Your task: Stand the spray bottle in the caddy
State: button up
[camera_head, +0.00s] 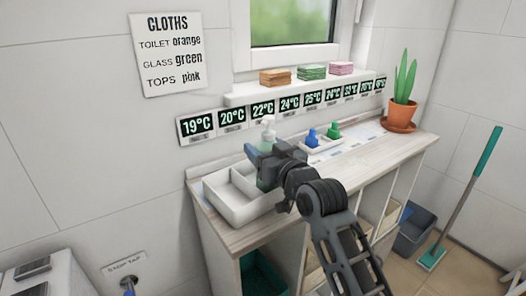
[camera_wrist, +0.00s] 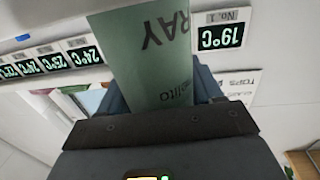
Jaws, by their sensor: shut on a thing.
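The spray bottle has a pale green body and a white spray head (camera_head: 268,122). In the wrist view its green label (camera_wrist: 152,60) with dark lettering fills the space between my jaws. My gripper (camera_head: 266,160) is shut on the bottle's body. The bottle looks upright, at the back right part of the white caddy (camera_head: 248,212). The caddy sits on the left end of the wooden counter, and its left compartments look empty. My gripper and arm hide the bottle's base, so I cannot tell whether it touches the caddy floor.
A white tray (camera_head: 322,147) with blue and green bottles stands just right of my gripper. A plant in a terracotta pot (camera_head: 401,114) stands at the counter's far right. Folded cloths (camera_head: 311,73) lie on the shelf above. The counter's front right (camera_head: 365,165) is clear.

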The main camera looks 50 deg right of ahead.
jog(key=o, duration=1.4)
jog(key=shift+f, duration=0.15)
jog(key=shift+s, duration=0.1)
jog(key=b+v, duration=0.1)
jog(key=v, duration=1)
jog(key=shift+s+a, duration=0.15)
jog(key=shift+s, duration=0.2)
